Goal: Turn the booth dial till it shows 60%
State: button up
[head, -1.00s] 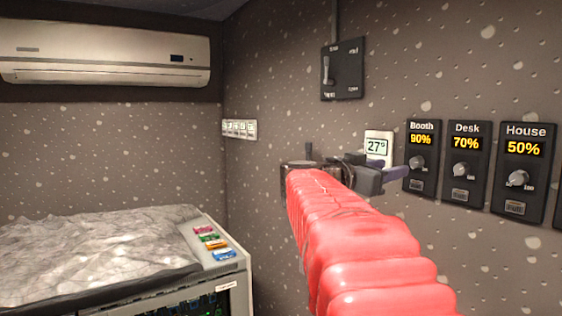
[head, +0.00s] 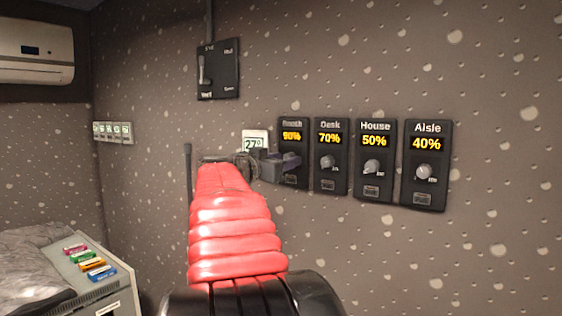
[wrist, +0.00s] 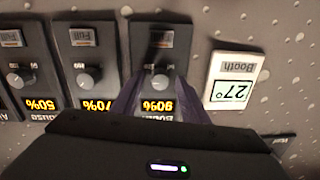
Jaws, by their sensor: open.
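The Booth panel (head: 294,128) is a dark wall unit whose yellow display reads 90%. My gripper (head: 290,162) overlaps its middle in the head view and hides the dial there. In the wrist view, which is upside down, the Booth dial (wrist: 160,82) is a round pale knob between the two dark purple fingers of my gripper (wrist: 159,88). The fingers are apart, one on each side of the knob. I cannot tell whether they touch it.
Similar Desk (head: 329,136), House (head: 373,140) and Aisle (head: 427,143) panels stand to the right, reading 70%, 50% and 40%. A white thermostat (head: 255,141) showing 27° is close on the left. A dark switch box (head: 218,68) is higher up.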

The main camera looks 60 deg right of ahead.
jog(key=shift+a, duration=0.1)
grip_shut()
dwell(0.3)
